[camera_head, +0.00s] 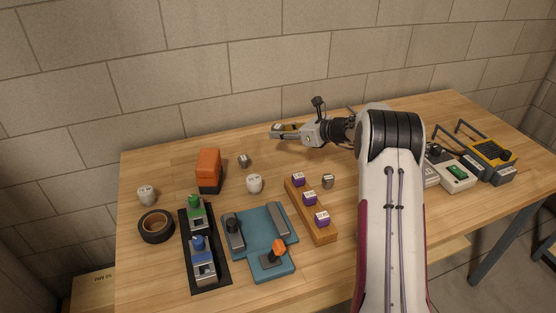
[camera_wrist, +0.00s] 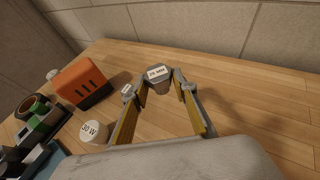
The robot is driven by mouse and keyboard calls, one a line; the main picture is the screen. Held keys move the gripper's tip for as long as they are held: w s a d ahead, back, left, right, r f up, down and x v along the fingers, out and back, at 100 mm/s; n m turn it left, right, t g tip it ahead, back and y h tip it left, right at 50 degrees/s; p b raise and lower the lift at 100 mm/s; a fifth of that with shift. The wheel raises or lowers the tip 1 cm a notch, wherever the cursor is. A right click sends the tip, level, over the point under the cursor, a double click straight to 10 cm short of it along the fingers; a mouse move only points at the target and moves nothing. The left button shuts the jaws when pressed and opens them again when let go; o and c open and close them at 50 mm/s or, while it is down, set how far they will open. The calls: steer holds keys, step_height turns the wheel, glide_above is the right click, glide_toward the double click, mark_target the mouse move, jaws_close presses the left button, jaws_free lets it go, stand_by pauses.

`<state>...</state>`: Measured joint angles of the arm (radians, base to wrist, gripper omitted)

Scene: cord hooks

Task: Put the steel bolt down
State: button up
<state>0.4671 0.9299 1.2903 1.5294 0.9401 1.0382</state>
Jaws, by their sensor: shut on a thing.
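The steel bolt (camera_wrist: 158,77), a grey hex head with a white label on top and a short shank below, sits between my fingertips in the wrist view. My gripper (camera_wrist: 160,86) is shut on it. In the head view my gripper (camera_head: 277,132) reaches left over the back part of the wooden table, and the bolt is hard to make out there. I cannot tell whether the bolt touches the table. Another small grey labelled piece (camera_head: 244,160) stands on the table, left and nearer; it also shows beside my left finger in the wrist view (camera_wrist: 127,91).
An orange block (camera_head: 209,165) and a white knob (camera_head: 254,183) stand nearby. A wooden strip with purple blocks (camera_head: 310,198), a blue tray (camera_head: 260,222) and a black rail (camera_head: 222,270) lie nearer. Devices (camera_head: 455,173) stand at right. Bare tabletop (camera_wrist: 245,105) lies right of my fingers.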

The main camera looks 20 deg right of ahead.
steer(key=shift+w+d+r, duration=0.1)
steer(key=shift+w+r, duration=0.1)
steer(key=shift+r, duration=0.15)
steer(key=shift+f, duration=0.15)
steer(key=shift+f, duration=0.1)
glide_above(282, 161)
steer(key=shift+w+f, duration=0.1)
steer(key=shift+f, duration=2.9)
steer(key=shift+f, duration=1.9)
steer(key=shift+f, duration=0.15)
